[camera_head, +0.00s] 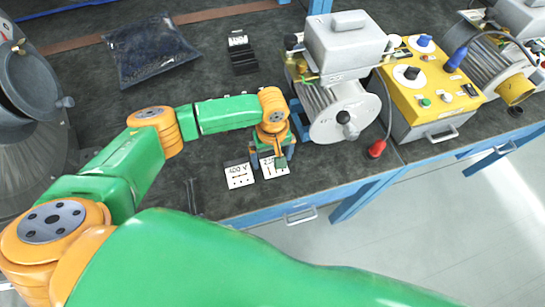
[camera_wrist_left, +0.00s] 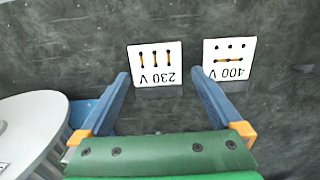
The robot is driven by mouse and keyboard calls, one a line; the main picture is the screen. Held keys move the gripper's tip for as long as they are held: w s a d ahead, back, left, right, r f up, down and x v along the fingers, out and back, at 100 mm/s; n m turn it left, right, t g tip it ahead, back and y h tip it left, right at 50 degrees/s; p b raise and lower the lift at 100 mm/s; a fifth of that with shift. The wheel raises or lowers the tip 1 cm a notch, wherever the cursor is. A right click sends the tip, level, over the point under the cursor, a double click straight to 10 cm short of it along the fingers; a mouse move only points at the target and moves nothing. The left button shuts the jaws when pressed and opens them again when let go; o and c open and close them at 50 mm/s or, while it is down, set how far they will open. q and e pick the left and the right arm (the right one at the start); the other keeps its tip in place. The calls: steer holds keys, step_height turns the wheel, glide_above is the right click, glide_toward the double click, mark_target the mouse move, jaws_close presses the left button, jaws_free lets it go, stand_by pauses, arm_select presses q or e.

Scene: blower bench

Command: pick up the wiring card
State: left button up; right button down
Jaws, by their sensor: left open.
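Two white wiring cards lie side by side near the bench's front edge. The 400 V card (camera_head: 240,175) is on the left in the head view and on the right in the left wrist view (camera_wrist_left: 229,59). The 230 V card (camera_head: 277,168) is partly covered by my left gripper (camera_head: 272,160) in the head view. It shows whole in the left wrist view (camera_wrist_left: 155,64). My left gripper's blue fingers (camera_wrist_left: 160,76) are open and empty, pointing toward the 230 V card, with their tips around its near end in the picture. My right gripper is out of view.
A grey blower (camera_head: 340,75) stands just right of my left gripper, with a yellow control box (camera_head: 432,85) beyond it. A dark bag (camera_head: 148,48) and a black block (camera_head: 242,58) lie behind.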

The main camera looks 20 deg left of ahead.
arm_select(q)
steer(key=shift+w+f, duration=0.1)
steer(key=shift+f, duration=0.6)
steer(key=shift+w+f, duration=0.35)
steer(key=shift+w, duration=0.15)
steer(key=shift+s+r, duration=0.2)
steer(key=c, duration=1.1)
steer(key=shift+w, duration=0.1)
